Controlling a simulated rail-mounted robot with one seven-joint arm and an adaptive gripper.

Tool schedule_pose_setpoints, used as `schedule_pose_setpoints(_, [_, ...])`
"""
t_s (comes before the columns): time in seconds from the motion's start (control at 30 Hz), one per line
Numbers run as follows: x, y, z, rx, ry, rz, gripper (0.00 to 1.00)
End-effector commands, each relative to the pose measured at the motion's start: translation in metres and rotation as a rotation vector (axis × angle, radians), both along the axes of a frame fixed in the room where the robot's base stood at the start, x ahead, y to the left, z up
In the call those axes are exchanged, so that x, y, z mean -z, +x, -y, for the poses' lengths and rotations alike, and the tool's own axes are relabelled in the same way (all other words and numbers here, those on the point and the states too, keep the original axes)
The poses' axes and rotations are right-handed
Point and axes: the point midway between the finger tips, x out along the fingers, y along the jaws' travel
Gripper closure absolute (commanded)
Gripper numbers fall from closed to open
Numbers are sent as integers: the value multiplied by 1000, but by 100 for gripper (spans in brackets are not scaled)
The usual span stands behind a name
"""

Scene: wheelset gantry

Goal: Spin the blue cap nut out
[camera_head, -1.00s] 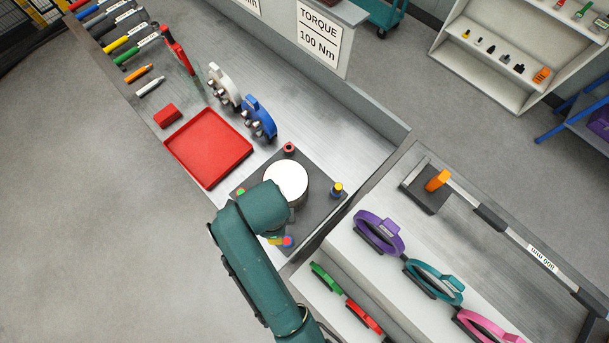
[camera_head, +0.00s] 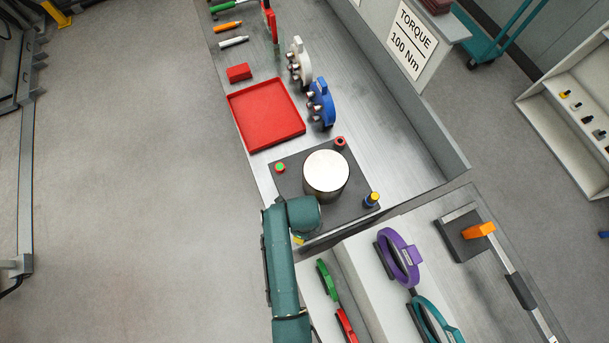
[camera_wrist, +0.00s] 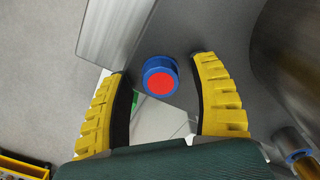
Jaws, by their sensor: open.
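The blue cap nut (camera_wrist: 160,78), with a red round face, shows in the wrist view. It sits between the two yellow fingers of my gripper (camera_wrist: 160,70), near their tips, with gaps visible on both sides. My gripper is open and holds nothing. In the head view my arm hides the nut, and only a bit of a yellow finger (camera_head: 298,240) shows at the near corner of the dark plate (camera_head: 345,213).
A large silver cylinder (camera_head: 326,172) stands on the plate close to my gripper. Green (camera_head: 280,168) and red (camera_head: 340,142) fittings sit at other corners. A red tray (camera_head: 265,112) lies beyond. Purple (camera_head: 398,258) and teal (camera_head: 430,318) ring tools stand on the right.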

Motion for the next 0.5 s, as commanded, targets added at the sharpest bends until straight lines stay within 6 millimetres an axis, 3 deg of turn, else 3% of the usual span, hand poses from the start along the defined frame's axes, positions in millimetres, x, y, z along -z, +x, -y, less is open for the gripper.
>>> schedule_pose_setpoints(0.23, [1, 0, 0, 0, 0, 1, 37])
schedule_pose_setpoints(0.5, [1, 0, 0, 0, 0, 0, 88])
